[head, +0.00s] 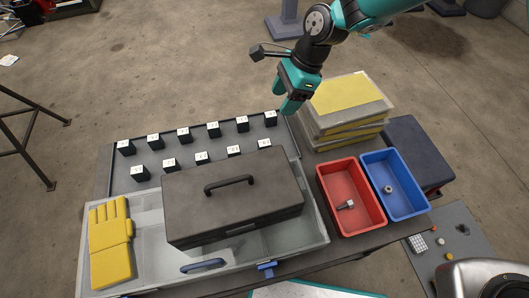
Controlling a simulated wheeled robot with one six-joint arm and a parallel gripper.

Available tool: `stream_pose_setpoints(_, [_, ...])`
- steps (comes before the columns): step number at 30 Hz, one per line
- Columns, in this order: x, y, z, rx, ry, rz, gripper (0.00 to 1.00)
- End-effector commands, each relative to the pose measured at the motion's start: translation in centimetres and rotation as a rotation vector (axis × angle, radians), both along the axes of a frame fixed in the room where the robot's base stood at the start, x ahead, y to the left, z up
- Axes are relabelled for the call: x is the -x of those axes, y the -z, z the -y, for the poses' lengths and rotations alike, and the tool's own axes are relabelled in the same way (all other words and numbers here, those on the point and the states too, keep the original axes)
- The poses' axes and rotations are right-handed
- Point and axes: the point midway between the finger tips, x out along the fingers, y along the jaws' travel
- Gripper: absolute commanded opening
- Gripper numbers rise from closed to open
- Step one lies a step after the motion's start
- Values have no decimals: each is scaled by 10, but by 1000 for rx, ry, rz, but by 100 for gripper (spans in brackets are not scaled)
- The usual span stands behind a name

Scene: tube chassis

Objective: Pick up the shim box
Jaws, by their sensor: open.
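A dark grey lidded box with a black handle (229,185) on top is the likely shim box (270,205); no readable label confirms this. It sits upright, slightly turned, in or across the light grey tray (318,243). It hides the middle of the tray, so I cannot tell what it rests on. My gripper (288,108) points down beyond the box, above its far right side. It is apart from the box and holds nothing that I can see. The fingertips look small and close together in this view.
Several black blocks (212,130) with white labels stand in rows behind the box. A yellow glove (110,245) lies left in the tray. Red (330,172) and blue (370,165) bins, each with a metal part, stand right. Yellow-topped folders (345,92) are stacked near my gripper.

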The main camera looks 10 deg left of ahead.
Motion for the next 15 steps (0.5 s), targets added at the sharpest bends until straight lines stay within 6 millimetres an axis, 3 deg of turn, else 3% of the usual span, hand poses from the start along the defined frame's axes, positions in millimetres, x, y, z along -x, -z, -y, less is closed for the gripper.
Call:
stream_pose_setpoints(1, [0,17,0,0,0,0,60])
stream_pose_setpoints(10, [2,43,-4,0,0,-1,60])
stream_pose_setpoints(15, [9,76,-16,3,-2,-3,60])
